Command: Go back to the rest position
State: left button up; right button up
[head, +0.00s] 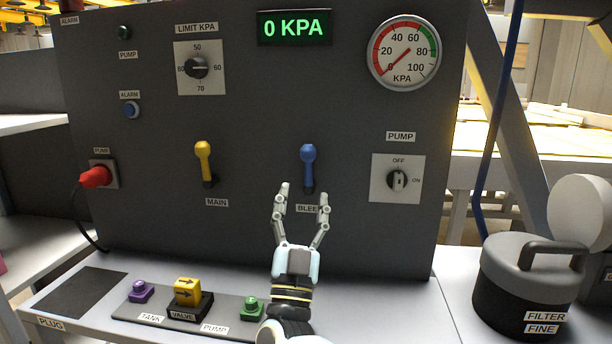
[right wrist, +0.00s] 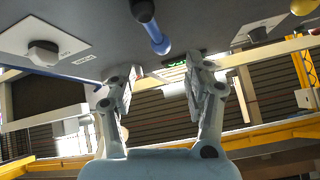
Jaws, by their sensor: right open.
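My right gripper (head: 302,200) is open and empty in front of the dark panel (head: 250,130), just below the blue bleed lever (head: 307,165). The blue lever points up and stands clear of the fingers; it also shows in the right wrist view (right wrist: 157,38), beyond the open fingertips (right wrist: 161,82). One finger covers the end of the BLEED label (head: 307,209). The yellow main lever (head: 203,160) points up. The pump knob (head: 397,181) sits between OFF and ON marks. The display (head: 294,28) reads 0 KPA and the gauge (head: 404,53) needle is low. My left gripper is out of view.
A bench ledge (head: 80,325) below the panel bears a purple piece (head: 140,291), a yellow valve block (head: 187,291) and a green piece (head: 251,306) near my right wrist. A red plug (head: 96,177) is at left. A filter canister (head: 530,280) stands at right.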

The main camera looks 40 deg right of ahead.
jog(key=shift+v, duration=1.15)
